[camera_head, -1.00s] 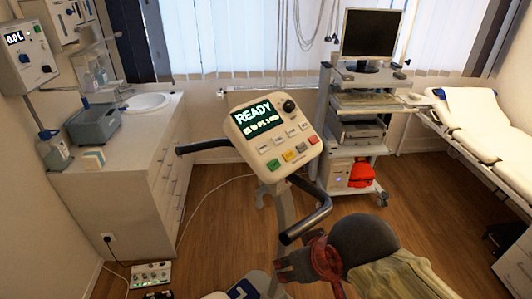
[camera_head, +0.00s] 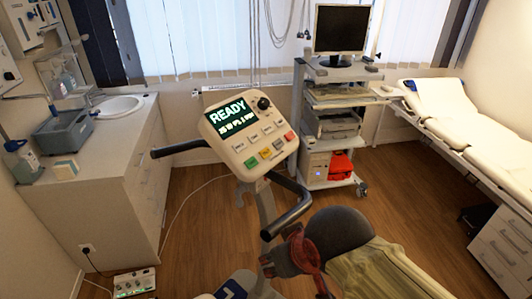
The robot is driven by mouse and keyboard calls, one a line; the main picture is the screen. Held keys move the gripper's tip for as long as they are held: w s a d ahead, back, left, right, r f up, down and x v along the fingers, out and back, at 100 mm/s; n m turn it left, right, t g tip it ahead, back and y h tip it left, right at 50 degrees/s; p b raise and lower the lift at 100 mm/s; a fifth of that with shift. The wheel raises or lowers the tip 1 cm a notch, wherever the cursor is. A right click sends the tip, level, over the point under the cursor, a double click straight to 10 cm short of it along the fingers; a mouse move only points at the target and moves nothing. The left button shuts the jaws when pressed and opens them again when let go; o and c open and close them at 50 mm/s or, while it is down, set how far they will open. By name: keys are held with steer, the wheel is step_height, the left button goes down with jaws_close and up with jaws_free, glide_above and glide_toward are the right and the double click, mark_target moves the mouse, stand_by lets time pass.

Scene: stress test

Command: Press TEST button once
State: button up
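The console (camera_head: 222,146) is a tilted cream panel on a post with black handlebars (camera_head: 293,213). Its dark screen (camera_head: 231,115) shows READY in large letters above a smaller, unreadable line. A black knob (camera_head: 263,103) sits at its upper right. Below the screen is a row of pale buttons, then a lower row with green (camera_head: 251,162), yellow (camera_head: 265,153), grey (camera_head: 278,144) and red (camera_head: 289,136) ones. The labels are too small to tell which is TEST. My gripper (camera_head: 268,264) seems to be the dark end beyond a red wrist, low beside the handlebar, apart from the console. Its fingers are unclear.
A trolley (camera_head: 312,186) with a monitor (camera_head: 341,28) stands behind, right of the console. A padded couch (camera_head: 462,118) is at the right. A small box (camera_head: 134,283) and cables lie on the floor.

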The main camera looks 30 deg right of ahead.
jaws_close()
stand_by(1.5)
